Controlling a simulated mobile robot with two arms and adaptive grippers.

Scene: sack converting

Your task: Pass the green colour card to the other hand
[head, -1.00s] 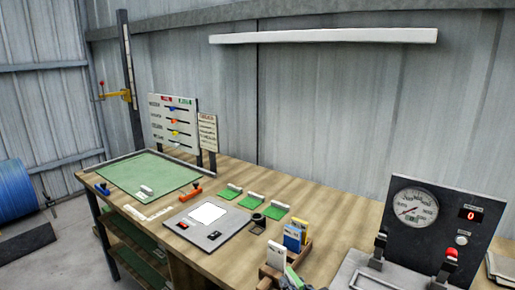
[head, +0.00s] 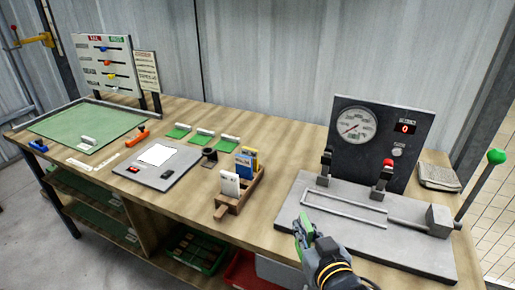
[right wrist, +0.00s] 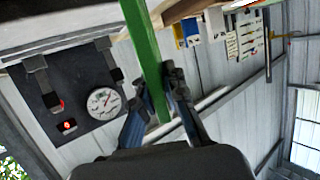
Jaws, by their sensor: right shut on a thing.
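The green colour card (right wrist: 146,55) is a thin green strip in the right wrist view, running up from between my right fingers. My right gripper (right wrist: 161,105) is shut on it. In the head view my right gripper (head: 309,236) is at the bottom centre, in front of the press machine's base, and a small part of the green card (head: 306,222) shows at its fingers. Most of the card is hidden there. My left gripper is in neither view.
A wooden card rack (head: 246,193) with white, blue and yellow cards stands left of my right gripper. The press machine (head: 372,150) with gauge and green-knobbed lever (head: 497,156) is at right. Green pads with white blocks (head: 203,135) and a grey panel (head: 178,176) lie farther left.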

